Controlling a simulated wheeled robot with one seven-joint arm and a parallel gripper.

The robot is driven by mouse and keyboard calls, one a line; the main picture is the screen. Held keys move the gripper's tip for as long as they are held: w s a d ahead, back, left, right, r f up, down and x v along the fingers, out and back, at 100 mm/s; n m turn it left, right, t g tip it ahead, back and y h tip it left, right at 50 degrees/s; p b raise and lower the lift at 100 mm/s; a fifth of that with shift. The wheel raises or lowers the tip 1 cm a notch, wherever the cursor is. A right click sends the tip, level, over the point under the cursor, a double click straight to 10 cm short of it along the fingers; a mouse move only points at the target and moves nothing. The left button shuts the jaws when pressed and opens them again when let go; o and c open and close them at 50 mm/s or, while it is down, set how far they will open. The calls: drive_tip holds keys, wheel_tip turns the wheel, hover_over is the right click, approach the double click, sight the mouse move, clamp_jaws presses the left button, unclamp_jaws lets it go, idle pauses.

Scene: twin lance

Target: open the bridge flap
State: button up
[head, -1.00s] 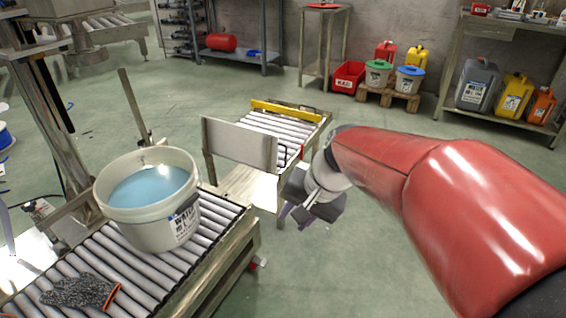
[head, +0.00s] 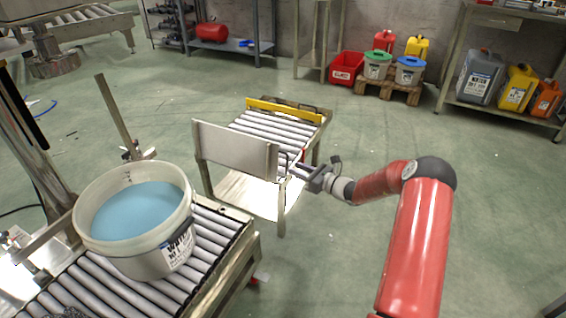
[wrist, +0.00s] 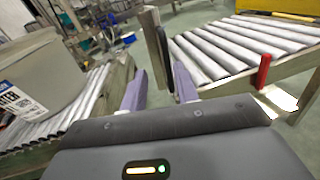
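The bridge flap (head: 235,148) is a flat grey metal panel standing upright at the near end of the far roller conveyor, across the gap from the near conveyor. A thin dark handle (head: 287,163) shows at its right end. My gripper (head: 308,172) is just right of that end, pointing toward it. In the wrist view the flap (wrist: 149,42) appears nearly edge-on, with a dark upright bar, seemingly the handle, beside it. My two purple fingers (wrist: 159,82) are apart, and the bar lies ahead between their tips. Whether they touch it, I cannot tell.
A white bucket of blue liquid (head: 135,215) stands on the near roller conveyor (head: 205,258). The far conveyor (head: 275,127) has a yellow bar across its far end. A small red part (wrist: 264,70) sits at its side. Open floor lies to the right.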

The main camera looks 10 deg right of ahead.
drive_tip(key=shift+m+t, duration=0.3)
drive_tip(key=shift+m, duration=0.1)
drive_tip(key=x, duration=0.5)
drive_tip(key=f+x, duration=0.1)
drive_tip(key=x, duration=0.1)
drive_tip(key=shift+w+d, duration=0.1)
drive_tip(key=shift+w, duration=0.35)
drive_tip(key=shift+r, duration=0.1)
clamp_jaws()
